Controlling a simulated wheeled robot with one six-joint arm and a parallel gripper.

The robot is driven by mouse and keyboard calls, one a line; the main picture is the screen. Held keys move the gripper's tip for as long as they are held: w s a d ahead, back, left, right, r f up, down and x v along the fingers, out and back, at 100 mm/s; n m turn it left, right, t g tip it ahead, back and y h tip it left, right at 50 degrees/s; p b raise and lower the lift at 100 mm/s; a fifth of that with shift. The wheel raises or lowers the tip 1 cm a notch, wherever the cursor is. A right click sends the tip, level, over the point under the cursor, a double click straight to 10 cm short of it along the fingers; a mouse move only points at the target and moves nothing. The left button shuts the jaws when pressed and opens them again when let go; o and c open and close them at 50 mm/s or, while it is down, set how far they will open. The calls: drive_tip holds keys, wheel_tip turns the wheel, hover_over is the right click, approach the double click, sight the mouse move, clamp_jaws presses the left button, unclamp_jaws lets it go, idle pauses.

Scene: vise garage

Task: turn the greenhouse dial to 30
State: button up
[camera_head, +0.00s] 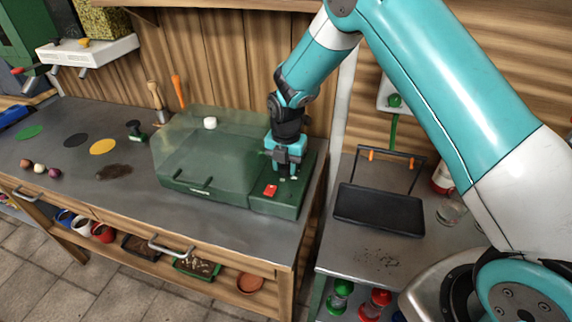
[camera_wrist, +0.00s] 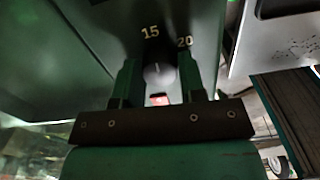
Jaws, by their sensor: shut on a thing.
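The greenhouse (camera_head: 205,165) is a dark green box with a clear lid, standing on the workbench. Its control panel, with a red switch (camera_head: 270,190), is at its right end. My gripper (camera_head: 285,168) points down onto this panel and hides the dial in the head view. In the wrist view the dial (camera_wrist: 158,75) is a small grey round knob between the two fingers of my gripper (camera_wrist: 158,68), which is shut on it. The numbers 15 and 20 show beyond the knob. Its pale mark points up between them, nearer 15. Other numbers are hidden.
A white knob (camera_head: 210,123) sits on the clear lid. Left on the workbench (camera_head: 120,210) are a dark stamp-like tool (camera_head: 135,130), coloured discs and several small balls. A black tray (camera_head: 380,210) stands on the grey table at right.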

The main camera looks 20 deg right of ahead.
drive_tip(key=m+b, duration=0.1)
drive_tip(key=m, duration=0.3)
drive_tip(key=shift+m, duration=0.4)
drive_tip(key=m, duration=0.4)
drive_tip(key=shift+b, duration=0.4)
drive_tip(key=m, duration=0.5)
drive_tip(key=m+b, duration=0.1)
drive_tip(key=m, duration=0.3)
drive_tip(key=shift+m, duration=0.3)
drive_tip(key=m, duration=0.8)
drive_tip(key=shift+r, duration=0.1)
drive_tip(key=m, duration=0.4)
drive_tip(key=shift+m+b, duration=0.3)
drive_tip(key=shift+m, duration=2)
